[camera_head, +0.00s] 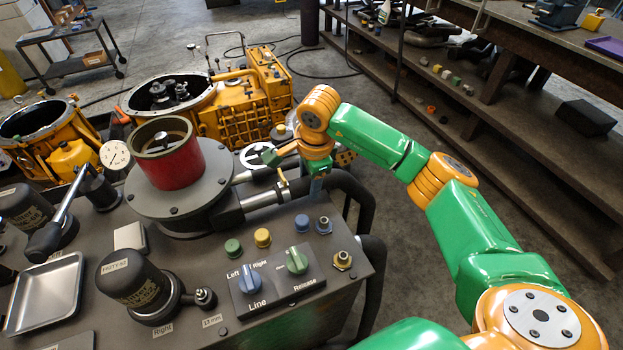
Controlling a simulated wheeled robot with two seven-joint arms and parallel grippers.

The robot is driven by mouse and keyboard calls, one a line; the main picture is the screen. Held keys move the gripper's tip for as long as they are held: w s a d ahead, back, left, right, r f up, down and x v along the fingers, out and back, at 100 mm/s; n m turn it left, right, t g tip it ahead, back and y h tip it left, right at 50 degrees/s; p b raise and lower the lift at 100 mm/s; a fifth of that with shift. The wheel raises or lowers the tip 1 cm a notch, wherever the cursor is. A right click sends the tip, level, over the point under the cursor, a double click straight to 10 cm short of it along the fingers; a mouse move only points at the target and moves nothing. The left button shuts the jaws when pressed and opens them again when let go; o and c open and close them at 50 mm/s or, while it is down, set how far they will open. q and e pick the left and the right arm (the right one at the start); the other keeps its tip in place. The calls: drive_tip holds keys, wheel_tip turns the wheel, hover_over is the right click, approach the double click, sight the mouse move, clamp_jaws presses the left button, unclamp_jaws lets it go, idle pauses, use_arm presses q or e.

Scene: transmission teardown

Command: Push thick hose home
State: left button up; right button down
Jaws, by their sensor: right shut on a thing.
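The thick black hose (352,192) runs along the back right of the machine's dark top and bends down past its right edge. Its left end meets the silver pipe fitting (268,197) on the round flange. My right gripper (315,184) reaches down from the orange wrist and is shut on the hose near this end. The fingers and wrist hide part of the joint, so I cannot tell how deep the hose sits on the fitting. My left gripper is not in view.
A red cylinder (168,158) stands on the flange. A white handwheel (257,155) is close behind the pipe. The control panel (276,282) with two knobs lies in front. A yellow transmission housing (235,112) stands behind. Open floor lies right of the machine.

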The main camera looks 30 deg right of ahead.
sight(296, 184)
drive_tip(key=shift+a, duration=1.25)
drive_tip(key=c, duration=0.6)
unclamp_jaws()
drive_tip(key=shift+w, duration=0.1)
drive_tip(key=shift+o, duration=0.2)
drive_tip(key=shift+a, duration=0.25)
drive_tip(key=shift+r, duration=0.1)
drive_tip(key=r, duration=0.3)
drive_tip(key=s+r+b, duration=0.1)
drive_tip(key=r, duration=0.3)
drive_tip(key=shift+s+a+b, duration=0.1)
drive_tip(key=shift+s+b, duration=0.1)
drive_tip(key=shift+b, duration=0.1)
drive_tip(key=shift+f, duration=0.1)
